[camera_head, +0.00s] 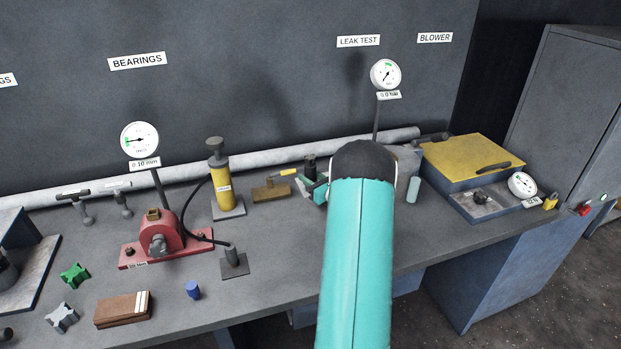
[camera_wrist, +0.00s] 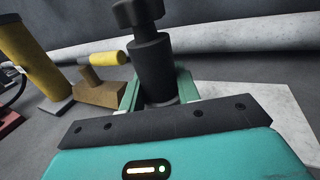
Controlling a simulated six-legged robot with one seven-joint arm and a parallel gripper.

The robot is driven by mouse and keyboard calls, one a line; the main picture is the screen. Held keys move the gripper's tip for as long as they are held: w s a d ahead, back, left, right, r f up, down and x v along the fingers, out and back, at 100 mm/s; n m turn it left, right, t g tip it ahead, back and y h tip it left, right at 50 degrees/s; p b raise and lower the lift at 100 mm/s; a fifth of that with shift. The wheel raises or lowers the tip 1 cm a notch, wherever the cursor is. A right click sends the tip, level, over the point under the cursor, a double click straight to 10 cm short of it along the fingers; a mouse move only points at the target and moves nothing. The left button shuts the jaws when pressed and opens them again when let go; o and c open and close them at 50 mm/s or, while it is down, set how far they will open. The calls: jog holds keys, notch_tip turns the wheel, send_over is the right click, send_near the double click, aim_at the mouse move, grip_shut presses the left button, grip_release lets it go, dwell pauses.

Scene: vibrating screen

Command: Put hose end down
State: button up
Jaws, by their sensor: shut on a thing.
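My gripper (camera_wrist: 158,92) is shut on a dark stepped cylinder (camera_wrist: 152,60) with a wider cap, which stands upright between the teal fingers. In the head view the cylinder's top (camera_head: 310,166) shows just left of my arm. No hose is seen on it, so I cannot tell whether it is the hose end; its bottom is hidden. A black hose (camera_head: 198,196) runs from the yellow pump (camera_head: 222,187) toward a small grey cylinder (camera_head: 231,254) on a dark plate. My arm hides the bench below it.
A red bearing unit (camera_head: 160,232) stands farther left, with a blue cap (camera_head: 193,290) in front. The leak test gauge (camera_head: 385,74) rises behind my arm. A yellow-topped box (camera_head: 470,158) is at right.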

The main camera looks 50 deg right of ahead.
jog(key=shift+f, duration=0.1)
jog(key=o, duration=1.1)
jog(key=shift+o, duration=0.2)
